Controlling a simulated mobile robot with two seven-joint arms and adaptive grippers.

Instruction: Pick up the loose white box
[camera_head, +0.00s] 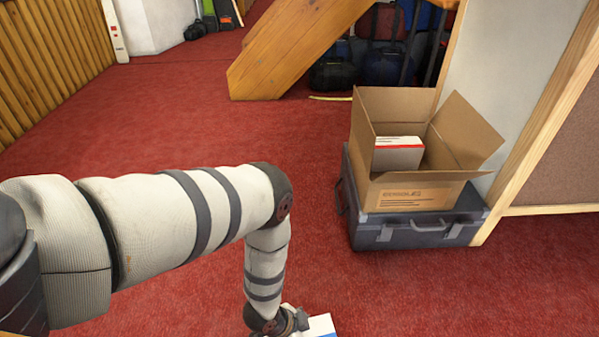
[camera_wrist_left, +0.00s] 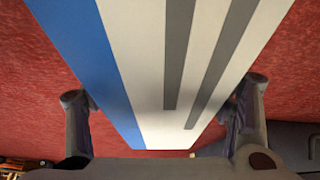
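A white box with a broad blue band and grey stripes (camera_wrist_left: 150,60) fills the middle of the left wrist view. Only a small white and blue corner of it (camera_head: 321,324) shows at the bottom edge of the head view. My left gripper (camera_wrist_left: 160,108) has one finger against each side of this box and appears closed on it. In the head view the left gripper (camera_head: 290,322) is partly cut off at the bottom edge. My right gripper is not in view.
An open cardboard box (camera_head: 415,192) stands on a dark blue case (camera_head: 400,233) at the right. Inside it is a white box with a red stripe (camera_head: 398,157). A wooden beam (camera_head: 285,50) and bags (camera_head: 383,68) are behind. Red carpet (camera_head: 190,120) is clear at left.

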